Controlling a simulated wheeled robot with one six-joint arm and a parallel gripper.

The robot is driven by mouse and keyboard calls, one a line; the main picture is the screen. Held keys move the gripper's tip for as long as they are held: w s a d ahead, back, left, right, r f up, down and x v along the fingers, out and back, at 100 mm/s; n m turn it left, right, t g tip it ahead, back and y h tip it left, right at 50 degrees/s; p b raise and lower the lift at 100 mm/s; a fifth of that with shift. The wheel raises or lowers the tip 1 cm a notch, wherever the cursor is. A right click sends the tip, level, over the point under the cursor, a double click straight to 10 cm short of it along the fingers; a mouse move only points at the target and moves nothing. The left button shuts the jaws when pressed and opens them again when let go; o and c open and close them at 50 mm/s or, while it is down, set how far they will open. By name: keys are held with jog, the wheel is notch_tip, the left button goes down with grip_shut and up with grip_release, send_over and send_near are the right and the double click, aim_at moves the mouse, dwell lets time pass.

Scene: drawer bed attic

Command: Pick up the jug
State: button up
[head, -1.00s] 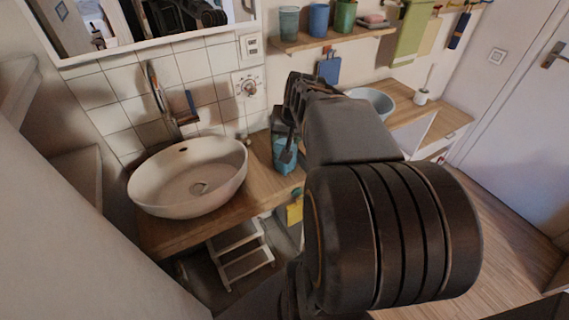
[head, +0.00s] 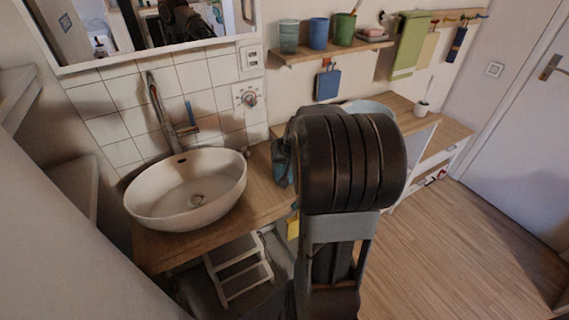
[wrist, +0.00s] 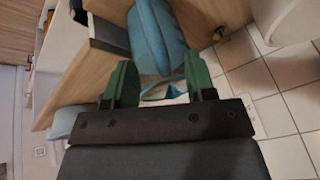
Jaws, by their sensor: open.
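The jug (head: 281,165) is blue and stands on the wooden counter just right of the sink. In the head view my arm hides part of it. In the wrist view the blue jug (wrist: 156,38) lies ahead of my gripper (wrist: 160,84), and a thin blue loop, perhaps its handle, shows between the fingertips. My gripper is open, with its two green fingers apart. I cannot tell whether either finger touches the jug. In the head view the gripper is hidden behind my arm.
A white oval sink (head: 187,190) with a tall tap (head: 160,105) is left of the jug. A dark box (wrist: 106,35) lies close beside the jug in the wrist view. A blue basin (head: 366,107) is further right. A shelf (head: 333,47) with cups hangs above. Floor at right is clear.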

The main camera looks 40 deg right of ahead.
jog(key=shift+x, duration=1.45)
grip_shut()
